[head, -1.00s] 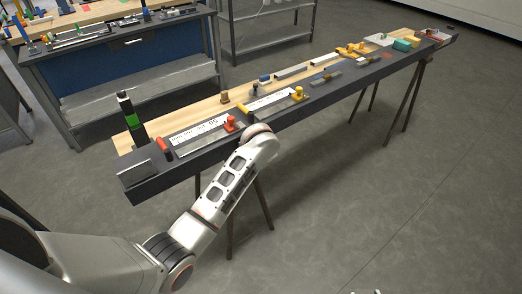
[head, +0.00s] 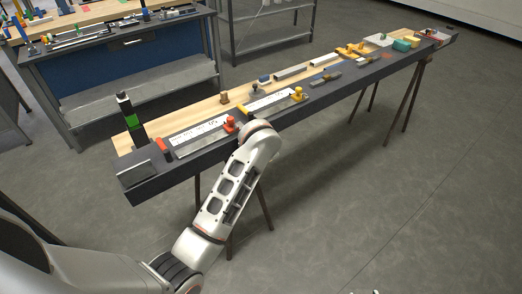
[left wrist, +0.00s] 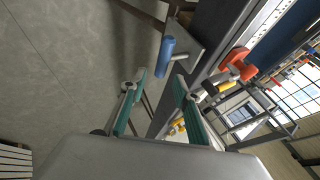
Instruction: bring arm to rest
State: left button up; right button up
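My left arm (head: 236,185) comes in from the left in the head view and reaches up to the front edge of the long dark workbench (head: 330,102). Its gripper is hidden in that view. In the left wrist view my left gripper (left wrist: 159,79) shows two teal-padded fingers, spread apart with nothing between them. A blue handle (left wrist: 167,53) and a red-orange clamp knob (left wrist: 239,66) on the bench lie beyond the fingertips. I cannot tell how far off they are. My right gripper does not show.
A blue-panelled workbench (head: 135,56) stands behind. Grey floor (head: 400,200) is clear at right.

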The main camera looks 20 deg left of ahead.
pick_arm(q)
jog(key=shift+s+d+r, duration=0.1)
jog(key=shift+s+r, duration=0.4)
jog(key=shift+r, duration=0.05)
jog(key=s+a+f+n, duration=0.1)
jog(key=s+a+f, duration=0.4)
jog(key=s+a, duration=0.25)
jog(key=s+a+y, duration=0.1)
jog(key=s+a, duration=0.5)
jog(key=s, duration=0.6)
jog(key=s+a+y, duration=0.2)
jog(key=s+a, duration=0.4)
jog(key=s, duration=0.6)
jog(key=d+f+n+t+h, duration=0.2)
jog(key=d+f+n+h, duration=0.2)
jog(key=d+f, duration=1)
jog(key=f+h, duration=0.1)
jog(key=h, duration=0.2)
jog(key=shift+w+f+t, duration=0.3)
jog(key=shift+w+f, duration=0.1)
